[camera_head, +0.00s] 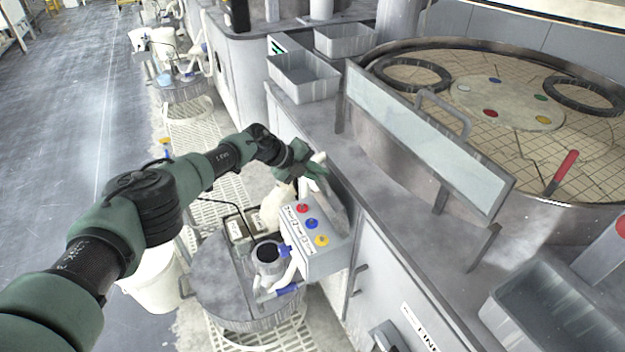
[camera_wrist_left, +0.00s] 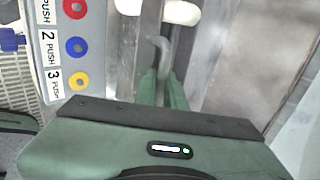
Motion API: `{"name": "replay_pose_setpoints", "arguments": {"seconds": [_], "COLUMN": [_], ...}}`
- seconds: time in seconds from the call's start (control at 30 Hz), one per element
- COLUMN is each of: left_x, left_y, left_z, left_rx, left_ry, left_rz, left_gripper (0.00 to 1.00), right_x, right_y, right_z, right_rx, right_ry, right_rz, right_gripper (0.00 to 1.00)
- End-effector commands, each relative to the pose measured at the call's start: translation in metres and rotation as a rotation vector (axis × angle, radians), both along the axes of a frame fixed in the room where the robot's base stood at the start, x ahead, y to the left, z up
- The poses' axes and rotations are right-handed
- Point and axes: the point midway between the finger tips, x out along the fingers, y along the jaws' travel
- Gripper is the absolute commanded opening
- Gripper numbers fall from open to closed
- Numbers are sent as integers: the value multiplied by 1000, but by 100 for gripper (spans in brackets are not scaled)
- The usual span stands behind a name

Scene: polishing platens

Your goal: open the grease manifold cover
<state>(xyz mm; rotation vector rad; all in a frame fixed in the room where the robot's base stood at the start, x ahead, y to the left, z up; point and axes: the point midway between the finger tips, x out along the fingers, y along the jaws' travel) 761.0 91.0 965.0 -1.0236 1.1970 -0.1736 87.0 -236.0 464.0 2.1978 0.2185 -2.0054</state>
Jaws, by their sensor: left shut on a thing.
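My left gripper (camera_head: 312,172) is at the side of the grey machine body, just above the box with coloured buttons (camera_head: 318,238). In the left wrist view its green fingers (camera_wrist_left: 161,88) are shut on a thin grey curved handle (camera_wrist_left: 163,48). A grey panel (camera_head: 334,206) that seems to be the grease manifold cover stands behind the button box, partly hidden by my gripper. I cannot tell how far it is open. In the left wrist view the button box (camera_wrist_left: 62,45) is on the left. My right gripper is out of view.
A round grey drum table (camera_head: 215,290) with a pot and pale hoses stands below the button box. A white bucket (camera_head: 155,278) is beside it. The large platen (camera_head: 500,110) with a clear guard (camera_head: 420,140) is at the right. Grey bins (camera_head: 303,77) stand on the ledge.

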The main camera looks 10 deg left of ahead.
Motion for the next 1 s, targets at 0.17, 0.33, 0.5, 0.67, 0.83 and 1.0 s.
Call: {"name": "replay_pose_setpoints", "arguments": {"seconds": [0.17,0.33,0.5,0.67,0.83,1.0], "left_x": [1,1,0,0,0,-2], "left_y": [-3,-3,-3,-3,-2,2], "left_z": [0,-1,-1,-2,-2,4], "left_rx": [-2,-2,-2,-1,0,1], "left_ry": [3,3,3,3,3,2], "left_rz": [-1,-2,-3,-2,-2,-1], "left_gripper": [0,0,16,32,32,32], "right_x": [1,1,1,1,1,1], "right_y": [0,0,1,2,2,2], "right_z": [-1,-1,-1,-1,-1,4], "right_rx": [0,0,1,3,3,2], "right_ry": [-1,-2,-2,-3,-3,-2], "right_rz": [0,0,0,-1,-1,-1], "right_gripper": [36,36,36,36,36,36]}}
